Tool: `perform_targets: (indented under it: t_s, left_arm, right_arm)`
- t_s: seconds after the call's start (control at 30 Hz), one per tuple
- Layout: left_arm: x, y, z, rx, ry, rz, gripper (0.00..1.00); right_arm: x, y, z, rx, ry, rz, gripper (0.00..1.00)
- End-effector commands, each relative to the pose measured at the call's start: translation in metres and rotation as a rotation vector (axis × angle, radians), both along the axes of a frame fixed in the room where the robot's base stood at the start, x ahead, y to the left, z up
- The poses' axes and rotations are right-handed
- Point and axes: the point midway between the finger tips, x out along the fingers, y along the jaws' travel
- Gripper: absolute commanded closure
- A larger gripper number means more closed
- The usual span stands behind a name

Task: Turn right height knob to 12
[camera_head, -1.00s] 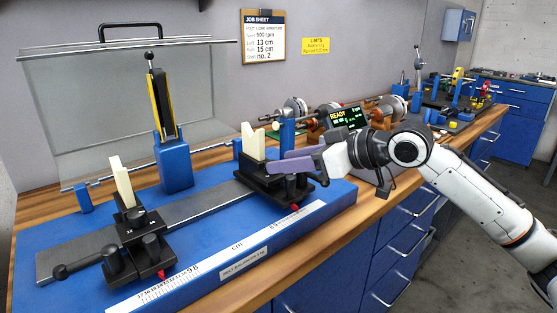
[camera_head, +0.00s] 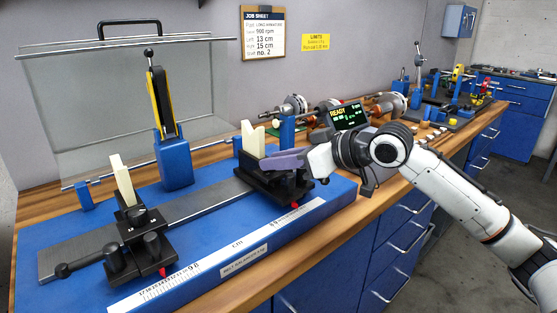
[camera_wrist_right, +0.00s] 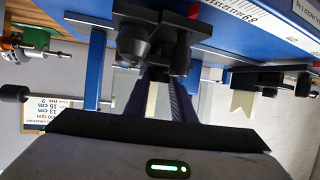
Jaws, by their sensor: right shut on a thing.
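The right support (camera_head: 262,182) is a black carriage with a cream V-block (camera_head: 247,140) on the blue balancing machine. My right gripper (camera_head: 288,160) reaches in from the right, its purple fingers over the top of this support. It is shut on the right height knob, which the fingers largely hide. The wrist view shows the fingers (camera_wrist_right: 158,100) against the black support, with a large black knob (camera_wrist_right: 133,42) beside them. The knob's number cannot be read. The left support (camera_head: 135,230) has its own cream V-block and black knobs. My left gripper is not in view.
A cm scale (camera_head: 215,255) runs along the machine's front edge. A small screen (camera_head: 348,115) reading READY stands behind my right wrist. A job sheet (camera_head: 263,33) hangs on the wall. A blue post with a yellow-edged arm (camera_head: 160,110) stands behind the rail.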

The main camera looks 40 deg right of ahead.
Motion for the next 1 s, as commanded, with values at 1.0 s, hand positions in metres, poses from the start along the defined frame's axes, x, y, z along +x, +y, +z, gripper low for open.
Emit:
perform_targets:
  t_s: [1.0]
  left_arm:
    - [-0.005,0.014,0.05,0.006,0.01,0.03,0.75]
  right_arm:
    - [-0.001,0.011,0.002,0.006,0.004,-0.494,0.99]
